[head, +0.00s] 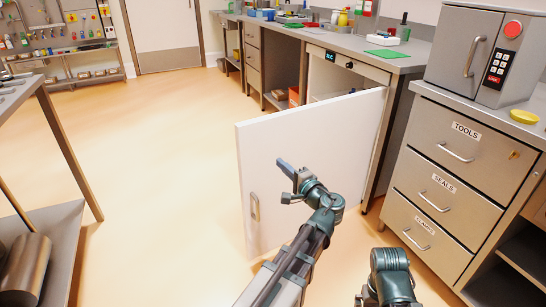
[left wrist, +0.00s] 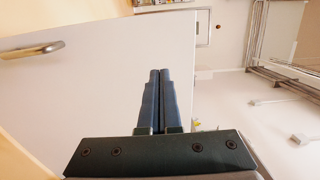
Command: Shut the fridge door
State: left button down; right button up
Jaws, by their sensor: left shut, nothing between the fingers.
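The white fridge door (head: 310,155) stands wide open, swung out from the fridge under the counter. Its hinge side is at the right, by the fridge opening. The door's metal handle (head: 255,207) is near its free left edge. In the left wrist view the door (left wrist: 100,75) fills much of the left, with its handle (left wrist: 32,50) at upper left. My left gripper (head: 285,166) is shut and empty, in front of the door face and right of the handle. I cannot tell whether it touches the door. My right arm shows at the bottom, but its fingers are not visible.
The fridge's front panel with a small display (head: 345,66) is above the opening. A drawer cabinet (head: 455,185) stands to the right, with a keypad safe (head: 475,52) on it. A metal table (head: 30,105) is at left. The floor (head: 170,150) between is clear.

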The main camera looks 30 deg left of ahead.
aim_at(257, 143)
pick_arm(q)
jog(key=x, duration=1.3)
jog(key=shift+a, duration=0.15)
